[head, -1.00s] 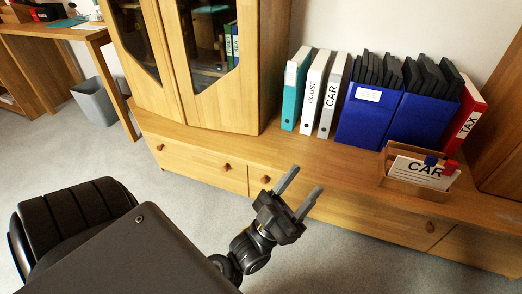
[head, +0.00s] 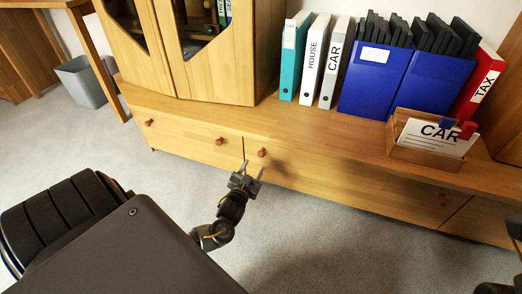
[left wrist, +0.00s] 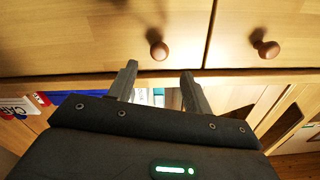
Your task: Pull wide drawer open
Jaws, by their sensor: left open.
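The wide drawer (head: 340,190) is in the low wooden cabinet and looks shut. Its left knob (head: 262,153) and right knob (head: 444,199) are round and brown. My left gripper (head: 253,168) is open and empty, in front of the wide drawer's left end, close to the left knob. In the left wrist view, which is upside down, that knob (left wrist: 158,50) is beyond the open fingers (left wrist: 160,80), with no finger around it. Dark parts at the right edge of the head view may be my right arm; its jaws cannot be made out.
A neighbouring drawer (head: 185,140) has its own knob (head: 219,141) left of the seam. On the cabinet top stand binders (head: 315,62), blue file boxes (head: 375,80) and a wooden card box (head: 430,155). A grey bin (head: 82,84) stands at the left. Carpet in front is clear.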

